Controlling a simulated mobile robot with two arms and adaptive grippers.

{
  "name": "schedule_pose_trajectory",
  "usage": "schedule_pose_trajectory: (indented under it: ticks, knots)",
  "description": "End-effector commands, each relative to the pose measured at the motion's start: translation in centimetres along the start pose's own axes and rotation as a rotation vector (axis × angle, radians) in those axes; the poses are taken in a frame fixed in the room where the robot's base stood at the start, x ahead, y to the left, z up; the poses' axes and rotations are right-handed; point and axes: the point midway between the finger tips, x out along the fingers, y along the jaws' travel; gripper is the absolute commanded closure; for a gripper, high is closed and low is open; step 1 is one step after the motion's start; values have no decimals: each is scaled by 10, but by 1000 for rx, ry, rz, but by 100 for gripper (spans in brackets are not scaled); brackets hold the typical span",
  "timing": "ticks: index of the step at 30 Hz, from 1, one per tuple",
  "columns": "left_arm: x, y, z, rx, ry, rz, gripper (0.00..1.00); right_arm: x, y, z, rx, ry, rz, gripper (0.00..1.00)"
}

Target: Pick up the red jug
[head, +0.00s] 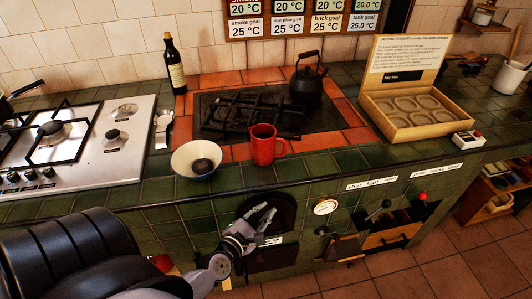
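The red jug (262,147) stands upright on the front edge of the hearth top, on the red and green tiles, with its handle to the right. My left gripper (268,213) is in front of the hearth's green tiled face, below the jug and apart from it. Its fingers look spread, with nothing between them. My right gripper is out of the picture.
A cream bowl (196,160) stands close to the jug's left. Behind are a black grate (235,113) and a dark kettle (306,84). A wine bottle (174,66) stands at the back left. Green tiles right of the jug are clear.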

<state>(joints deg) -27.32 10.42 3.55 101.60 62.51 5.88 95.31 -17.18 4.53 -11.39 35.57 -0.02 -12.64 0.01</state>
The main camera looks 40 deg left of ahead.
Motion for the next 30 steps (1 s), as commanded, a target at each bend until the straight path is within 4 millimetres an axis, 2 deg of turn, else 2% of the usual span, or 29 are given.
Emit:
schedule_pose_trajectory:
  ticks: [3, 6, 9, 14, 24, 30]
  knots:
    - [-4, 39, 34, -312, -87, 90, 86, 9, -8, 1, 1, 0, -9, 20]
    - [-8, 61, 52, -488, -140, 128, 86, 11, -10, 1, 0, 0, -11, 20]
    - [-8, 72, 62, -573, -167, 143, 86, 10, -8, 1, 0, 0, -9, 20]
    - [14, 81, 70, -594, -173, 147, 86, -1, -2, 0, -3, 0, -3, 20]
    - [84, 92, 76, -589, -172, 144, 86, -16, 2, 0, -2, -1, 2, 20]
    - [106, 94, 77, -588, -169, 143, 86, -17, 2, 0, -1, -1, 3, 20]
